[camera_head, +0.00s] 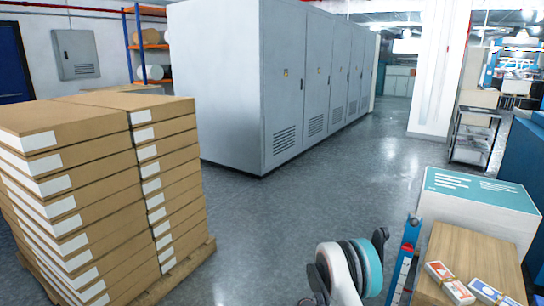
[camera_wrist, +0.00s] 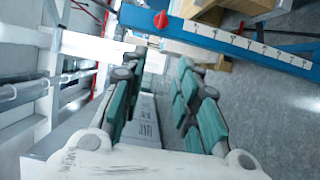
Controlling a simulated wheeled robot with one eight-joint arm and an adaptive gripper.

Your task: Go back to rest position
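My gripper (camera_wrist: 160,72) shows in the wrist view, with its two teal-padded fingers apart and nothing seen between them. Its fingers point up the picture, below a blue bar with a white scale (camera_wrist: 245,45) and a red knob (camera_wrist: 161,19). In the head view, a white and teal part of my arm (camera_head: 343,275) shows at the bottom; the gripper itself is not seen there. A blue upright with a red part (camera_head: 406,255) stands right of the arm.
Stacked cardboard boxes (camera_head: 70,190) stand on a wooden pallet (camera_head: 185,270) at left. Grey cabinets (camera_head: 230,80) stand behind. At right are a white and teal box (camera_head: 480,205) and a wooden-topped block (camera_head: 465,250) with small packs on it. The middle floor (camera_head: 300,205) is clear.

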